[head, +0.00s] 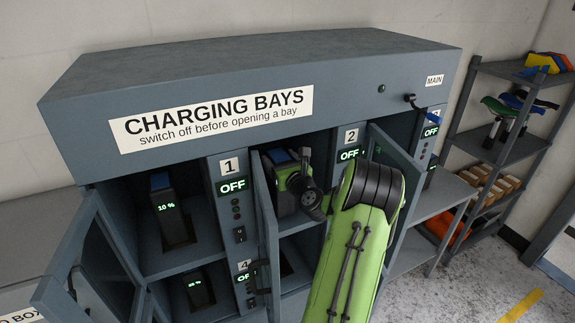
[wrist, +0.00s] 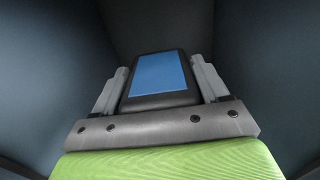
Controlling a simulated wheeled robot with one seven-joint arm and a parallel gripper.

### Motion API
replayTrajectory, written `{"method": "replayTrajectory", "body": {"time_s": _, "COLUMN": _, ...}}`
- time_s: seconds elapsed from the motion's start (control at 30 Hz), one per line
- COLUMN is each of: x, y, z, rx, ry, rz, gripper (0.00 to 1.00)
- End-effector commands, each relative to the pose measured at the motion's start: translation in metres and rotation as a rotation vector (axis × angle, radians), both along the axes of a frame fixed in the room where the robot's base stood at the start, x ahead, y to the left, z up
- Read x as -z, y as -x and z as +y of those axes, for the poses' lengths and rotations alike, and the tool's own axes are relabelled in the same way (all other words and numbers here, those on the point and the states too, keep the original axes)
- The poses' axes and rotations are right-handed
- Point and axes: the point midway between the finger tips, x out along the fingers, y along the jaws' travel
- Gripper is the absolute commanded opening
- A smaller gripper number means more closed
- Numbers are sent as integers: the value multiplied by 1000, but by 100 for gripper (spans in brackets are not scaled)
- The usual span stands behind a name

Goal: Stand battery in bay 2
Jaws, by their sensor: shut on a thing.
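In the head view my gripper (head: 290,180) is inside the upper compartment just left of the "2" label, bay 2 (head: 292,228). The "2" label (head: 351,136) has a lit OFF display below it. The battery's lower end and its contact with the bay floor are hidden.
An open door (head: 266,235) stands at bay 2's left edge, and another (head: 398,165) stands open right of my arm. Bay 1 holds a battery (head: 166,207) reading 10 %; its door (head: 75,262) is open. A battery (head: 197,286) stands below. Shelves (head: 505,140) are at right.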

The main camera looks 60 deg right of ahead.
Motion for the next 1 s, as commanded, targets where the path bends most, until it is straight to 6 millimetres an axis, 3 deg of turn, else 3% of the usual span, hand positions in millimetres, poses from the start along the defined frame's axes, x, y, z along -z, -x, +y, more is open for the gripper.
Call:
{"method": "replayTrajectory", "body": {"time_s": 0.6, "x": -5, "y": -42, "z": -24, "rx": -1, "ry": 5, "rz": -11, "gripper": 0}}
{"method": "replayTrajectory", "body": {"time_s": 0.8, "x": 9, "y": -40, "z": -24, "rx": 0, "ry": 3, "rz": -10, "gripper": 0}}
{"method": "replayTrajectory", "body": {"time_s": 1.0, "x": 11, "y": -40, "z": -23, "rx": 0, "ry": 6, "rz": -10, "gripper": 0}}
